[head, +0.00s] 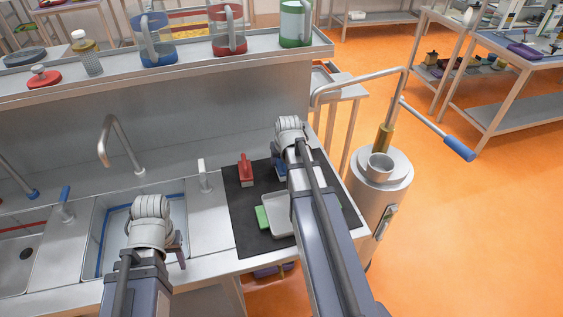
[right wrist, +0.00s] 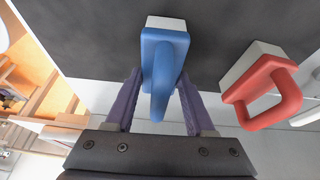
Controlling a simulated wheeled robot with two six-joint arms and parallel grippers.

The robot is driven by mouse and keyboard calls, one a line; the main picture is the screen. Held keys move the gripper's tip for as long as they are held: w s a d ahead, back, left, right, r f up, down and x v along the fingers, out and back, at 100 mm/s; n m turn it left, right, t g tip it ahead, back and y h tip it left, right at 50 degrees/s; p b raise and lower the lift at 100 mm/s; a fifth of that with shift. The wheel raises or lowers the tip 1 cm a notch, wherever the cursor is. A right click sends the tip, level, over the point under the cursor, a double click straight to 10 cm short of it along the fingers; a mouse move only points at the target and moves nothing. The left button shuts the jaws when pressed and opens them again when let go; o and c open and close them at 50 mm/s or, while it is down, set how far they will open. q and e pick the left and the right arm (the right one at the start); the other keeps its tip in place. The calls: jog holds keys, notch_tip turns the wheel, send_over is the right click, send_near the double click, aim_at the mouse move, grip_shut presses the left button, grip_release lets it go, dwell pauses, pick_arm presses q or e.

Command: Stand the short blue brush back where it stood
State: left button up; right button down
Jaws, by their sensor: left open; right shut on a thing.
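The short blue brush (right wrist: 163,50) is between the two purple fingers of my right gripper (right wrist: 160,84), which is shut on its handle. Its pale bristle block points toward the black mat (right wrist: 80,30). I cannot tell whether the bristles touch the mat. In the head view a bit of the blue brush (head: 281,172) shows beside my right arm, which hides the rest. My left gripper (head: 177,254) is over the sink basin, apart from the mat, open, with its fingers mostly hidden by the wrist.
A red brush (head: 246,171) stands on the mat left of the blue one. A white tray (head: 279,214) and a green sponge-like block (head: 263,218) lie nearer the front. A tap (head: 118,140) rises behind the sink. A shelf with jugs (head: 190,64) runs along the back.

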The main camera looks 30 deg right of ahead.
pick_arm(q)
jog(key=shift+f, duration=0.1)
pick_arm(e)
jog(key=shift+f, duration=0.15)
jog(key=shift+c, duration=1.3)
grip_release()
pick_arm(q)
jog(key=shift+r, duration=0.25)
pick_arm(e)
jog(key=shift+r, duration=0.3)
jog(key=p+v, duration=1.1)
jog(key=v, duration=0.1)
pick_arm(q)
notch_tip(320, 180, up, 11)
pick_arm(e)
jog(key=shift+f, duration=0.1)
pick_arm(q)
jog(key=shift+f, duration=0.1)
pick_arm(e)
jog(key=shift+a, duration=0.1)
